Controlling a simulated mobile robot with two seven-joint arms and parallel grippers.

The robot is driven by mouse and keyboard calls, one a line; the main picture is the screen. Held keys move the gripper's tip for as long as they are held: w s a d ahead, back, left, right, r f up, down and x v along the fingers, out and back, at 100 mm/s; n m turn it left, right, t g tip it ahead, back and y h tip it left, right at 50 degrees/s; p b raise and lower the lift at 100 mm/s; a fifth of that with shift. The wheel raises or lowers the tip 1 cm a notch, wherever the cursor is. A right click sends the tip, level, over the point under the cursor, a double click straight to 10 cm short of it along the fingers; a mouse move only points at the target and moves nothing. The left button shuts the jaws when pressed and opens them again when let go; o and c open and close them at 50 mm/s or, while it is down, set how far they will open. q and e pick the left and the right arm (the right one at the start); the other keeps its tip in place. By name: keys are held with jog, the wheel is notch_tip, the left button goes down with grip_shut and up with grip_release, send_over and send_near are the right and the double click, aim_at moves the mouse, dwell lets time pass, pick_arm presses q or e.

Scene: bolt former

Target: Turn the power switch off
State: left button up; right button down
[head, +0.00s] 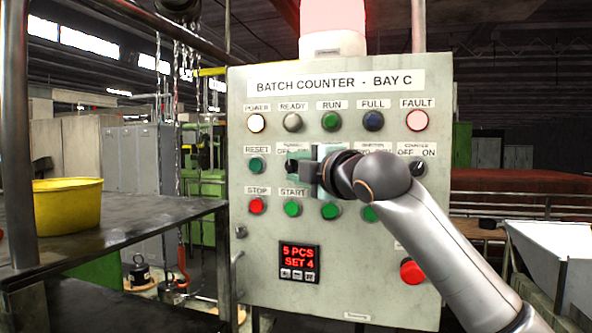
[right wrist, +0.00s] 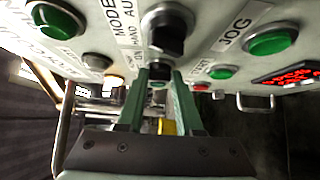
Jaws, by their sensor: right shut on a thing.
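The grey-green control panel (head: 255,290) titled "BATCH COUNTER - BAY C" faces me. A black rotary switch (head: 292,165) sits right of the RESET button; its label is too blurred to read for certain. My right gripper (head: 304,168) comes in from the right and is shut on this switch at its green fingertips. In the right wrist view the dark knob (right wrist: 160,72) shows between the fingertips; which way it points I cannot tell. The white POWER lamp (head: 256,123) looks lit. My left gripper is not in view.
The MODE switch (right wrist: 167,30) is close to my right fingers. Green START (head: 292,208) and red STOP (head: 256,206) buttons sit below. A red knob (head: 412,271) is lower right. A dark table (head: 130,222) with a yellow tub (head: 68,205) stands left.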

jog(key=n+g+h, duration=0.2)
jog(key=n+g, duration=0.1)
jog(key=shift+a+r+n+h, duration=0.15)
jog(key=shift+r+n+h, duration=0.15)
jog(key=shift+r+h, duration=0.1)
dwell(0.4)
jog(key=c, duration=0.6)
grip_release()
jog(key=shift+o, duration=0.2)
jog(key=b+v, duration=0.3)
jog(key=v, duration=0.9)
jog(key=shift+r+b, duration=0.3)
